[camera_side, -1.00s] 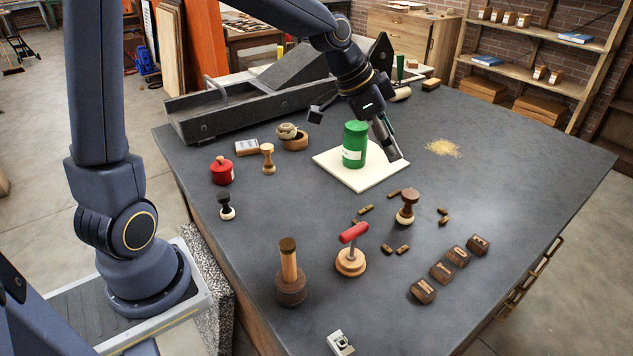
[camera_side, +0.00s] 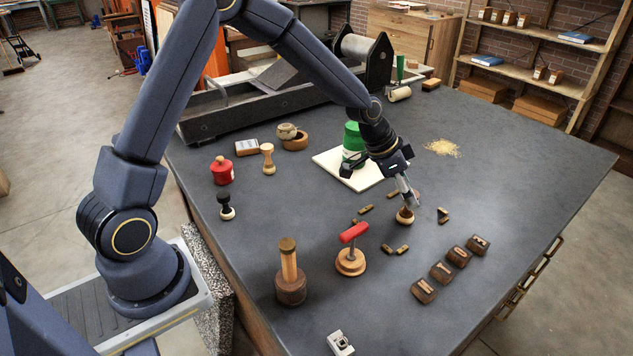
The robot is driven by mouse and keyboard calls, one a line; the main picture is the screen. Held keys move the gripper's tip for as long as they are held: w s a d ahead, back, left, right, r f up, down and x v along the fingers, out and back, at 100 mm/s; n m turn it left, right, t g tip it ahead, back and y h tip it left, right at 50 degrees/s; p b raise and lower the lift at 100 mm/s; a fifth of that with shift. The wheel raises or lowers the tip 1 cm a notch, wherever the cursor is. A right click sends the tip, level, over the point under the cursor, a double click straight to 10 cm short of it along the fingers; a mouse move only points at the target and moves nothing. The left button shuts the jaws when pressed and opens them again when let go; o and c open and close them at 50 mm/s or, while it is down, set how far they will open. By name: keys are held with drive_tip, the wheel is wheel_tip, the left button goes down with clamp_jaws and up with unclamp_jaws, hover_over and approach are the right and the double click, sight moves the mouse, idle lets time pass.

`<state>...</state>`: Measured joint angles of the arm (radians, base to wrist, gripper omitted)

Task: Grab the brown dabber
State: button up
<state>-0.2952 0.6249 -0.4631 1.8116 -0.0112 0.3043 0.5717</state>
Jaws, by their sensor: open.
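My gripper (camera_side: 382,184) is open. Its right finger is over or in front of this piece; I cannot tell whether they touch. Another brown piece (camera_side: 290,275), with a tall wooden handle and a dark round base, stands upright at the front. I cannot tell for sure which of the two is the dabber.
The green can (camera_side: 352,138) stands on a white board (camera_side: 330,160) behind my gripper. A red-handled press (camera_side: 351,255) stands in front. Small brown pieces lie around the hand press, and letter blocks (camera_side: 442,273) lie to the right. The table's right side is mostly clear.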

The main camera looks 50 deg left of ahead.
drive_tip(key=shift+x, duration=1.45)
drive_tip(key=c, duration=1.2)
clamp_jaws()
drive_tip(key=shift+r, duration=0.1)
